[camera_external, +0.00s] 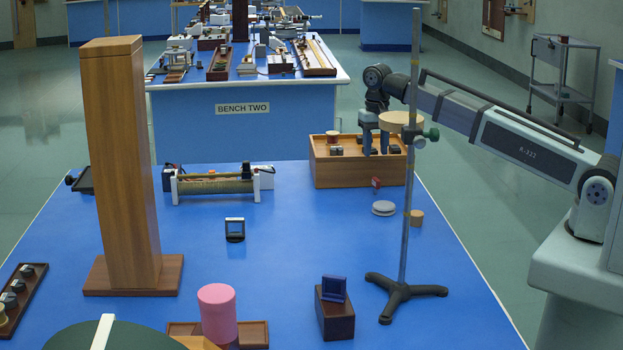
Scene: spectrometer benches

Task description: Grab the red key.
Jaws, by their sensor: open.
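A small red piece (376,184) stands on the blue bench top, in front of the wooden box at the back right. It may be the red key, but it is too small to tell its shape. My gripper (376,152) points down in front of or over the wooden box, above the red piece in the picture. Its two dark fingers are apart, with nothing seen between them. The stand's rod and its round wooden plate partly cover the view near my gripper.
The wooden box (335,172) holds small parts. A metal stand (403,290) rises close to my arm. White discs (383,208) and a small wooden cylinder (417,218) lie near the red piece. A tall wooden column (122,170) stands left. The middle bench top is mostly clear.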

